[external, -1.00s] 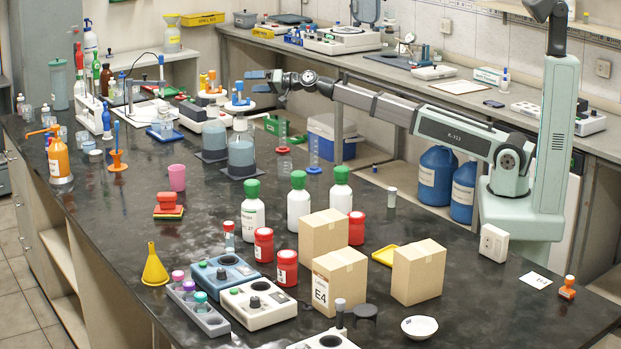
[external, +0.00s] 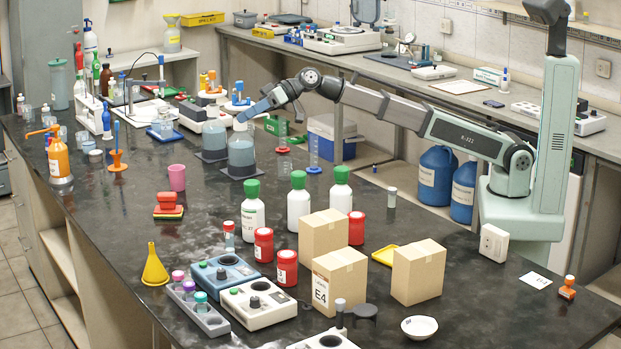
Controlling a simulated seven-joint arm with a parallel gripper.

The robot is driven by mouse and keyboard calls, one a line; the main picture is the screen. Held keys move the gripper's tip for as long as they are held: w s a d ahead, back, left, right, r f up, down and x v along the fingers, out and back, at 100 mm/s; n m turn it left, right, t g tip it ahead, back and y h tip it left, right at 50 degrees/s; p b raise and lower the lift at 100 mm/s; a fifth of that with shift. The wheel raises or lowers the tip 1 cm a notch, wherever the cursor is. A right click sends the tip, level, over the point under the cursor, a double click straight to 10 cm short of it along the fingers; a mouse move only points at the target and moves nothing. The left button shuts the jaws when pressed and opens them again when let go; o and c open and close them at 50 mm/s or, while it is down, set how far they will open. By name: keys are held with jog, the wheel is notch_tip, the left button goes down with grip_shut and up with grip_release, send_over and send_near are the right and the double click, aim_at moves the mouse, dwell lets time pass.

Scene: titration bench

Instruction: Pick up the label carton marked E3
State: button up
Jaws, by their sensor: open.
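Three tan cartons stand on the dark bench. The front carton (external: 349,276) shows a white label reading E4. The carton behind it (external: 324,233) and the carton to its right (external: 418,273) show no readable mark on the sides in view. I see no E3 mark anywhere. My gripper (external: 246,114) has blue fingers and is open. It is up at the far side of the bench, in line with the grey-blue vessels, well away from the cartons. Nothing shows held in it.
White bottles with green caps (external: 299,207) and red jars (external: 287,268) stand left of and behind the cartons. A yellow tray (external: 385,253) lies between the cartons. A white dish (external: 419,327) and a dark round piece (external: 365,312) sit in front. Bench right of the cartons is mostly clear.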

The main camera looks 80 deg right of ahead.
jog(key=s+a+f+n+g+h, duration=0.1)
jog(key=s+a+f+n+g, duration=0.15)
jog(key=s+a, duration=0.45)
jog(key=s+a+f+n+g+h, duration=0.1)
jog(key=s+a+f+g, duration=0.25)
jog(key=s+a, duration=0.4)
jog(key=n+g+h, duration=0.1)
jog(key=n+h, duration=0.2)
send_near(325, 217)
jog(key=shift+m+h, duration=0.25)
jog(key=shift+h, duration=0.05)
jog(key=shift+a+x, duration=0.15)
jog(key=shift+x, duration=3.05)
jog(key=shift+a+x, duration=0.15)
jog(key=shift+x, duration=3)
jog(key=shift+f, duration=0.15)
jog(key=c, duration=1.1)
